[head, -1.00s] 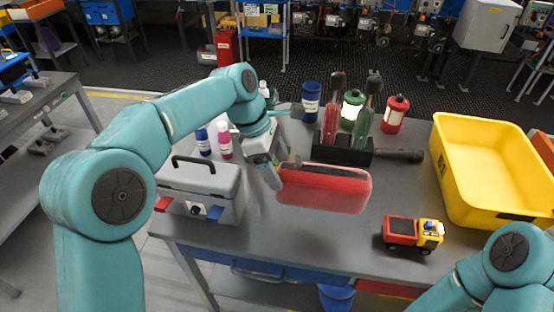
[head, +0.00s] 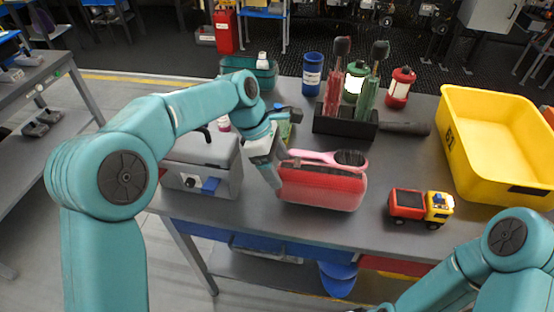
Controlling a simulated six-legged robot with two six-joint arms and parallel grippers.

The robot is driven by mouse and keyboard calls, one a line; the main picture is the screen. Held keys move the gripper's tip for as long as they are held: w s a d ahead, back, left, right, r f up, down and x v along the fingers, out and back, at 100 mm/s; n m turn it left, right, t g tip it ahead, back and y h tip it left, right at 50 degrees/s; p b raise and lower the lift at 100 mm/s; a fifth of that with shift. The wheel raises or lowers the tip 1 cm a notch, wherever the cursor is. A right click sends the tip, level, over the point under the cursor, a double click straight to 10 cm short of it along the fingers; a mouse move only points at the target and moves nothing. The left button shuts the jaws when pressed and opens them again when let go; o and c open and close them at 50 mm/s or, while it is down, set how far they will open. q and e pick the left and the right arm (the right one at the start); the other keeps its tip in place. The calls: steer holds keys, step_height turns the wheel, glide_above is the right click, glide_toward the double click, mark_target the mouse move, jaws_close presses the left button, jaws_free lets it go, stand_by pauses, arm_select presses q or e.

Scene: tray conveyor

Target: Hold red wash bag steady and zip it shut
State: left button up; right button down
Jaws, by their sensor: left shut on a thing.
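The red wash bag (head: 322,190) lies on the grey table, front and centre. A pink hairbrush (head: 318,156) with dark bristles shows along its top edge; I cannot tell whether it is in the bag or behind it. My left gripper (head: 277,178) is at the bag's left end and is shut on it. The zip and its pull cannot be made out. My right arm comes in at the lower right; its gripper is out of view.
A grey case (head: 203,163) stands left of the bag. A black holder (head: 345,125) with red and green tools is behind it. A toy truck (head: 420,206) and a yellow crate (head: 459,150) are to the right. Bare table lies between bag and truck.

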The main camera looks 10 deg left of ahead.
arm_select(q)
steer(key=shift+f, duration=0.45)
steer(key=o, duration=1.6)
steer(key=c, duration=1.6)
